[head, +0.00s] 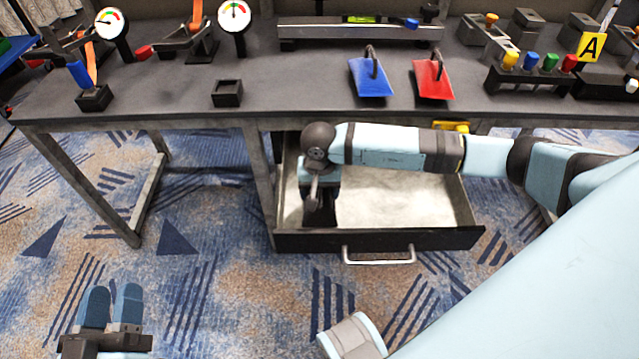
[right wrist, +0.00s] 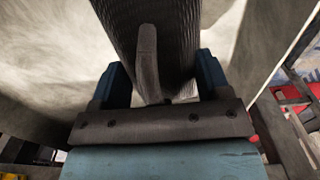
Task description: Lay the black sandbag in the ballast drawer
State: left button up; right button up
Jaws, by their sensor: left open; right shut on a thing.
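The ballast drawer (head: 455,241) hangs pulled out under the table, with a pale grey floor and a metal handle (head: 378,257). My right gripper (head: 319,192) points down inside its left end. In the right wrist view, the right gripper (right wrist: 160,85) is shut on the black sandbag (right wrist: 180,35), a dark woven bag with a grey strap (right wrist: 148,60). My left gripper (head: 111,295) is open and empty at the lower left, above the carpet.
The middle and right of the drawer look empty. My right arm crosses over it.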

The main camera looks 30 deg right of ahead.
jog(key=shift+r, duration=0.2)
jog(key=shift+f, duration=0.25)
jog(key=o, duration=1.8)
jog(key=shift+c, duration=0.2)
jog(key=shift+r, duration=0.1)
